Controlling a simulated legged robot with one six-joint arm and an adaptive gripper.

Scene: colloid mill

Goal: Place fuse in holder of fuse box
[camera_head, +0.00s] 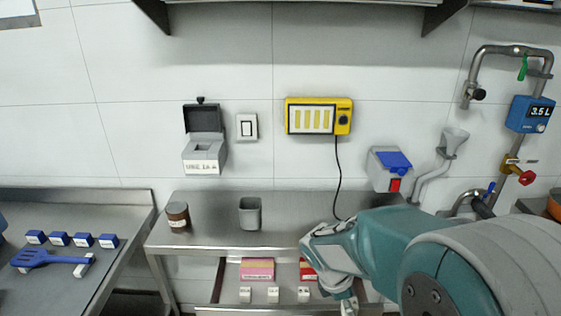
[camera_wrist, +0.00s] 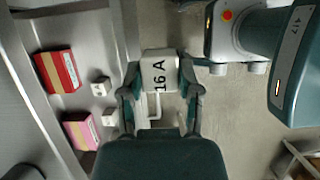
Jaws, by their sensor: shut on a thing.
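My gripper (camera_wrist: 160,100) is shut on a white fuse (camera_wrist: 158,72) marked "16 A", in the wrist view. In the head view my gripper (camera_head: 346,298) is low, at the right end of the lower shelf, and the held fuse is hard to make out there. The fuse box (camera_head: 204,150) is on the wall at the left of centre, above the steel table. Its dark lid is raised. A label, not fully readable, is on its front, and the holder inside cannot be made out. My gripper is below and to the right of the box.
Several small white blocks (camera_head: 273,294) and a pink box (camera_head: 257,269) are on the lower shelf. A brown jar (camera_head: 178,216) and a grey cup (camera_head: 250,213) stand on the table (camera_head: 215,235). A yellow wall panel (camera_head: 318,116) has a hanging black cable (camera_head: 338,180).

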